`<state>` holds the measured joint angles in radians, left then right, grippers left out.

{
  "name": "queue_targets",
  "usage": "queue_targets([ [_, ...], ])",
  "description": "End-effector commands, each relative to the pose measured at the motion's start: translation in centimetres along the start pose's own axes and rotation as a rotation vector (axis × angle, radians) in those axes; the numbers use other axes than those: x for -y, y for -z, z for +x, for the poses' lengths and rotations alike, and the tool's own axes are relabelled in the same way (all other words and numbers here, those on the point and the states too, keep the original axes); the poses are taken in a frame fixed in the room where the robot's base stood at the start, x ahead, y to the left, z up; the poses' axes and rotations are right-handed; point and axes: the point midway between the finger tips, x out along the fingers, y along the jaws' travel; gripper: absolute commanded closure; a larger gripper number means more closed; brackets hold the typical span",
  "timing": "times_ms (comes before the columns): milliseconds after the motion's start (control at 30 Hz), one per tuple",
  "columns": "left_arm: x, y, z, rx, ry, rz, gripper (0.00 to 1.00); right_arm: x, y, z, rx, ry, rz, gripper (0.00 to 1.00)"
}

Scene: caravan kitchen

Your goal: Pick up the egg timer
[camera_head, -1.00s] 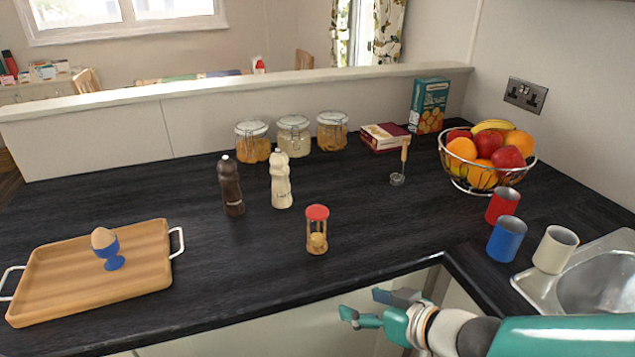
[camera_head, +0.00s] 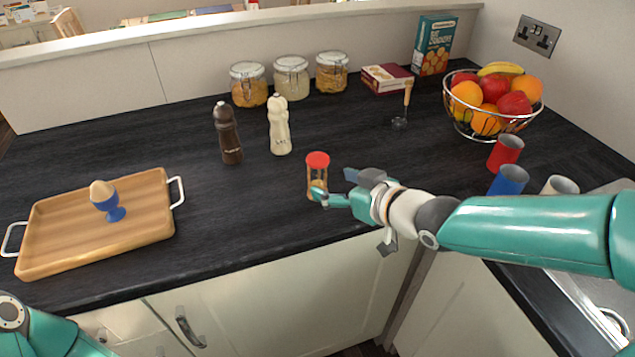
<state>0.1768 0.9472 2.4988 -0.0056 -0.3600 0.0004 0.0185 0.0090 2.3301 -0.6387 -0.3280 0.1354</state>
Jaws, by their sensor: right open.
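The egg timer (camera_head: 317,162) stands upright near the front edge of the dark worktop. It has a red top and a wooden frame, and its lower part is partly hidden by a finger. My right gripper (camera_head: 334,186) is open and reaches in from the right, with one fingertip in front of the timer's lower part and the other finger to its right. I cannot tell whether the finger touches it. Of my left arm, only a link shows at the bottom left; its gripper is out of view.
A white mill (camera_head: 279,125) and a dark mill (camera_head: 227,134) stand behind the timer. A wooden tray (camera_head: 60,240) with an egg in a blue cup is at left. A fruit bowl (camera_head: 496,130), a red mug (camera_head: 505,153) and a blue mug (camera_head: 509,180) are at right.

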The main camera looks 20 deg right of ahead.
Motion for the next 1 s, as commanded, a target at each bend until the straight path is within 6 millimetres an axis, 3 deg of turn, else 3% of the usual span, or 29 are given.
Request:
queue_targets([
  [267,0.0,0.0,0.1,-0.001,0.000,0.000,0.60,0.0,0.0,1.8,0.001,0.001,0.001,0.28],
  [600,0.0,0.0,-0.1,-0.001,0.000,0.000,0.60,-0.3,0.1,5.9,0.001,-0.001,0.001,0.28],
  [867,0.0,0.0,-0.1,-0.001,0.000,0.000,0.60,-0.4,0.1,6.0,0.000,-0.002,0.000,0.28],
  [1000,0.0,0.0,-0.1,-0.001,0.000,0.000,0.60,-0.4,0.1,6.0,0.000,-0.003,0.000,0.51],
])
